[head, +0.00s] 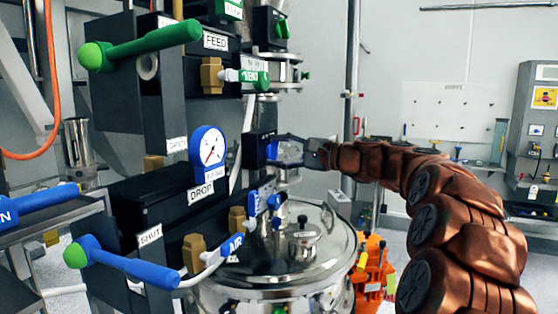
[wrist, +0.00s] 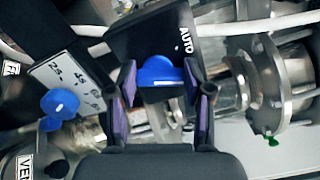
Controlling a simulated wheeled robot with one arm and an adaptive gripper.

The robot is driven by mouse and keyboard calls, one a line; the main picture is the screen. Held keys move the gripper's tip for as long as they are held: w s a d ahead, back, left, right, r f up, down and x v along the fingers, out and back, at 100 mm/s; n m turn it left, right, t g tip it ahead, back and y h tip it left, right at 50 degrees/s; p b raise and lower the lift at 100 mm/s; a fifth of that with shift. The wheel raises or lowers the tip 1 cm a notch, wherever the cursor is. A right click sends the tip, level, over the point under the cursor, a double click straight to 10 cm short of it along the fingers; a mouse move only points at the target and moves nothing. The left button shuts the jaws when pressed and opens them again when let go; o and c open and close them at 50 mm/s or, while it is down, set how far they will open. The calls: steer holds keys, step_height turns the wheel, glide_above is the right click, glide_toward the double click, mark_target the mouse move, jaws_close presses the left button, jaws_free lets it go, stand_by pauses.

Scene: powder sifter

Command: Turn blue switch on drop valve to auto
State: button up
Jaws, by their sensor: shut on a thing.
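The blue switch (wrist: 160,74) sits on a black box (wrist: 152,40) marked AUTO in the wrist view. My gripper (wrist: 164,88) has its two purple-padded fingers on either side of the switch and is shut on it. In the head view my gripper (head: 290,146) reaches in from the right to the black box (head: 258,148) behind the blue gauge. The switch shows there only as a small blue patch (head: 271,150), partly covered by the fingers. The drop valve, with its DROP label (head: 201,190), is at the centre left.
A blue-rimmed gauge (head: 208,150) stands left of my gripper. A steel vessel lid (head: 310,250) lies below it. Blue and green valve handles (head: 130,262) stick out at the left. Steel flanged pipes (wrist: 265,85) run right of the fingers.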

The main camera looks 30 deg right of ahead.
steer(key=n+b, duration=0.2)
steer(key=b, duration=0.1)
steer(key=f+n+b, duration=0.1)
steer(key=n+b, duration=0.1)
steer(key=b, duration=0.1)
steer(key=shift+a+n, duration=0.15)
steer(key=shift+n, duration=0.15)
steer(key=n+b, duration=0.5)
steer(key=shift+r, duration=0.15)
steer(key=shift+n, duration=0.3)
steer(key=o, duration=1.2)
steer(key=shift+r, duration=0.1)
steer(key=shift+c, duration=0.2)
steer(key=shift+s, duration=0.1)
steer(key=v, duration=1.2)
